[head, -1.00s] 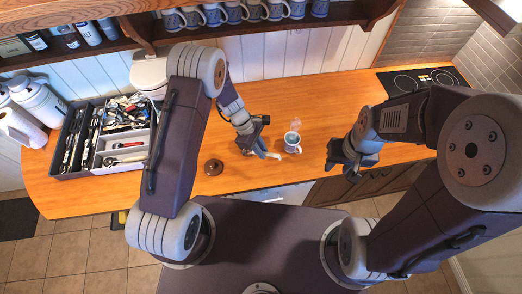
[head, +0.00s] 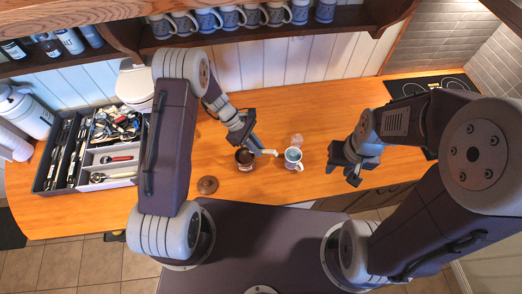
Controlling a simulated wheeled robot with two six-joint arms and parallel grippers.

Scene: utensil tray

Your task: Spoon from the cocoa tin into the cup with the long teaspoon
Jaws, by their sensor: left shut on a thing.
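The white-and-blue cup (head: 293,160) stands on the wooden counter in the head view, with faint steam above it. The open dark cocoa tin (head: 244,162) stands to its left. A round brown lid (head: 207,185) lies on the counter left of the tin. My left gripper (head: 252,145) is just behind and above the tin, shut on the long teaspoon (head: 267,152). The pale end of the spoon points right, toward the cup; its bowl is too small to make out. My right gripper (head: 346,169) is empty and looks open, right of the cup.
A utensil tray (head: 110,183) with several tools stands at the left. A shelf (head: 265,37) with several mugs hangs at the back. A dark hob (head: 430,84) is at the back right. The counter between cup and hob is clear.

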